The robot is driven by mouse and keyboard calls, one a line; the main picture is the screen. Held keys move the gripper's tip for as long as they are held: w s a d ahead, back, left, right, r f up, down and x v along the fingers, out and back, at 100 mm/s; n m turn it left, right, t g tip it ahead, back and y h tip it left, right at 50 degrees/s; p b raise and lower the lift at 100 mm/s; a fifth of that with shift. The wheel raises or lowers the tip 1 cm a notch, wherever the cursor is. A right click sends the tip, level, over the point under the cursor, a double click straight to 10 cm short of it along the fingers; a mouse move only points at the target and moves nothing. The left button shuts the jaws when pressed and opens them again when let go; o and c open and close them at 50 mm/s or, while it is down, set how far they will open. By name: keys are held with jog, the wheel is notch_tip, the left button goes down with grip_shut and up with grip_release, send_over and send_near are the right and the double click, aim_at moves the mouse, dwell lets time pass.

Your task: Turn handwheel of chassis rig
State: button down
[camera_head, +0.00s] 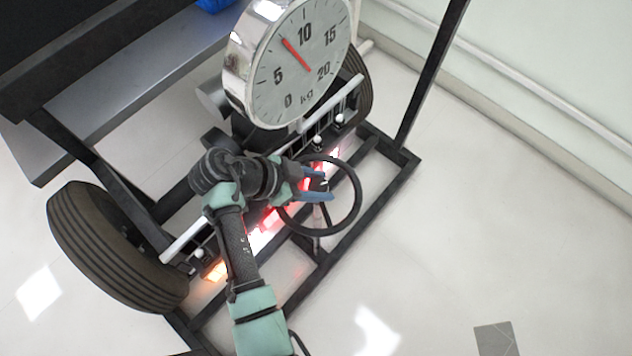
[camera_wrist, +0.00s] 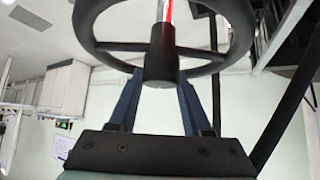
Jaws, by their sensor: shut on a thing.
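The chassis rig is a black frame (camera_head: 408,160) with two tyres. Its black handwheel (camera_head: 322,233) stands near the middle of the front in the head view. The wheel's rim (camera_wrist: 242,35) and its dark hub show in the upper part of the wrist view. My gripper (camera_head: 328,185) reaches into the wheel from the left, with its blue fingers at the centre. In the wrist view my gripper (camera_wrist: 160,85) has one finger on each side of the hub. It is shut on the handwheel; the exact contact at the fingertips is partly hidden.
A large round dial (camera_head: 305,65) stands above and behind the wheel. A glowing red light strip (camera_head: 265,235) runs behind it. The left tyre (camera_head: 105,250) is near my arm, and the right tyre (camera_head: 358,85) is behind the dial. Floor at lower right is mostly clear.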

jog(key=shift+s+f, duration=0.1)
jog(key=shift+f, duration=0.05)
jog(key=shift+c, duration=1.8)
grip_release()
jog(key=p+v, duration=0.1)
jog(key=v, duration=1.2)
jog(key=shift+p, duration=0.3)
